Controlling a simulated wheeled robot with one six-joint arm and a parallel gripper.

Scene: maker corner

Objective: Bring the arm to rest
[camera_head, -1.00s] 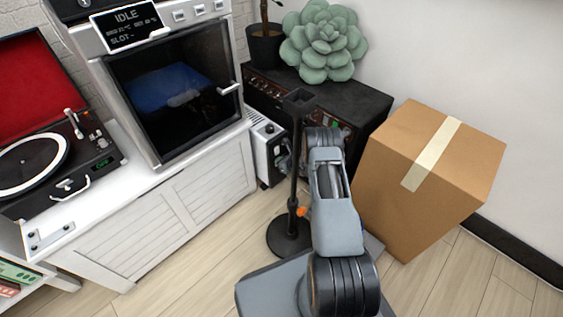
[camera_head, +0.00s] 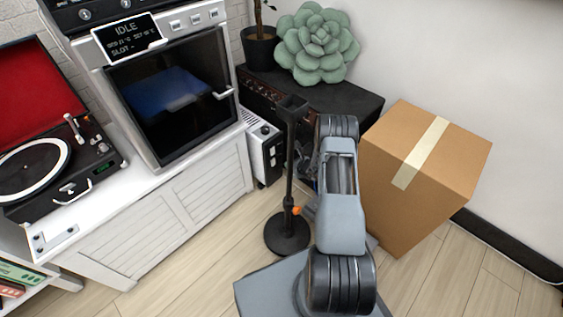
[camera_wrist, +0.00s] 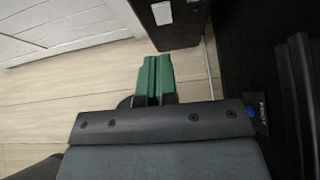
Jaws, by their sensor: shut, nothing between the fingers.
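My arm stands in the lower middle of the head view, bent upward from my base, its links between the black stand and the cardboard box. My gripper is mostly hidden behind the arm in the head view. In the wrist view my gripper (camera_wrist: 154,77) shows two green fingers side by side, pressed together with nothing between them. They point over the pale wood floor (camera_wrist: 80,80).
A black stand (camera_head: 290,180) with a round base is close left of my arm. A cardboard box (camera_head: 415,200) is close on the right. Behind are a black amplifier (camera_head: 345,98) and a green succulent cushion (camera_head: 317,42). A white cabinet (camera_head: 165,220) with a machine (camera_head: 170,95) and turntable (camera_head: 55,165) fills the left.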

